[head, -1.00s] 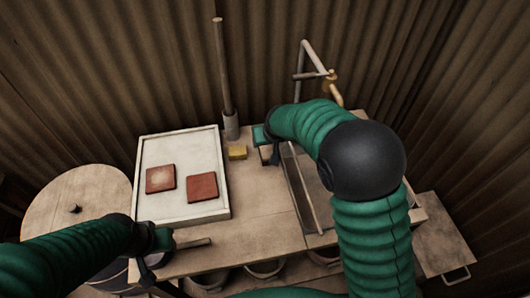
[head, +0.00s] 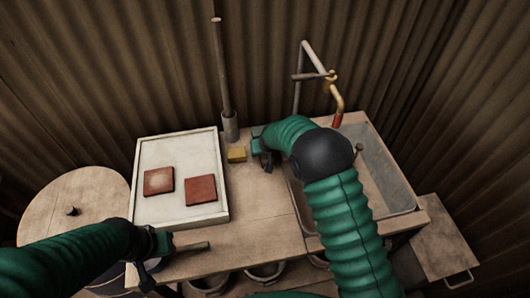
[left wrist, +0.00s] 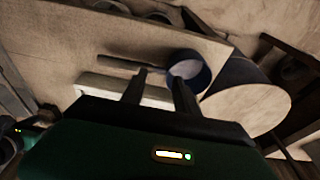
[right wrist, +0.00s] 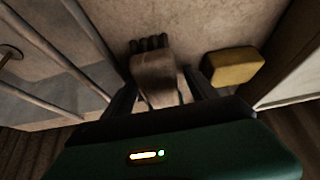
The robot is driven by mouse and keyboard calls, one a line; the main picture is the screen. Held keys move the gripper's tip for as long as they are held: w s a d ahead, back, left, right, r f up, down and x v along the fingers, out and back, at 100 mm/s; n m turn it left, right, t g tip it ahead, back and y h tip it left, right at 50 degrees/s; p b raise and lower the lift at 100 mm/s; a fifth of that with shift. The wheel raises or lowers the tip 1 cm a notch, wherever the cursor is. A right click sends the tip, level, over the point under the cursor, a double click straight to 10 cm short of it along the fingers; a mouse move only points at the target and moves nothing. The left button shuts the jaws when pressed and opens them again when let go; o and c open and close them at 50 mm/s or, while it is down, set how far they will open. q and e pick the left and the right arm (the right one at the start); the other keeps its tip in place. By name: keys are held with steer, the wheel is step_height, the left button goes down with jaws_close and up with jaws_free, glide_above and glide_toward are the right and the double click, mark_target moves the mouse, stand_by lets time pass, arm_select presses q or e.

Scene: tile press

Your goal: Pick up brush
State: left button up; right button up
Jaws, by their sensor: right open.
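The brush (right wrist: 155,78), a wooden block with dark bristle tufts at its far end, lies on the table top in the right wrist view. My right gripper (right wrist: 158,92) is open, with one finger on each side of the brush. I cannot tell whether the fingers touch it. In the head view my right gripper (head: 267,160) is low over the table, between the yellow sponge and the sink, and it hides the brush. My left gripper (head: 155,262) is at the table's front left edge. In the left wrist view its fingers (left wrist: 158,85) stand apart with nothing held between them.
A yellow sponge (right wrist: 234,67) lies close beside the brush; it also shows in the head view (head: 237,155). A white tray (head: 180,217) holds two reddish tiles. The sink (head: 392,190) is at right. A dark stick (head: 192,247) lies near my left gripper.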

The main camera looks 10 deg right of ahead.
steer(key=shift+c, duration=0.5)
jaws_close()
steer(key=shift+w+r, duration=0.1)
steer(key=shift+r, duration=0.45)
step_height(320, 180, up, 3)
steer(key=shift+f, duration=0.2)
steer(key=s+a, duration=0.1)
steer(key=s, duration=0.4)
steer(key=s+a+r, duration=0.1)
steer(key=s, duration=0.4)
steer(key=s+a, duration=0.1)
steer(key=s, duration=0.4)
steer(key=shift+s+a+r+p, duration=0.15)
steer(key=shift+s+p, duration=0.2)
steer(key=shift+s, duration=0.05)
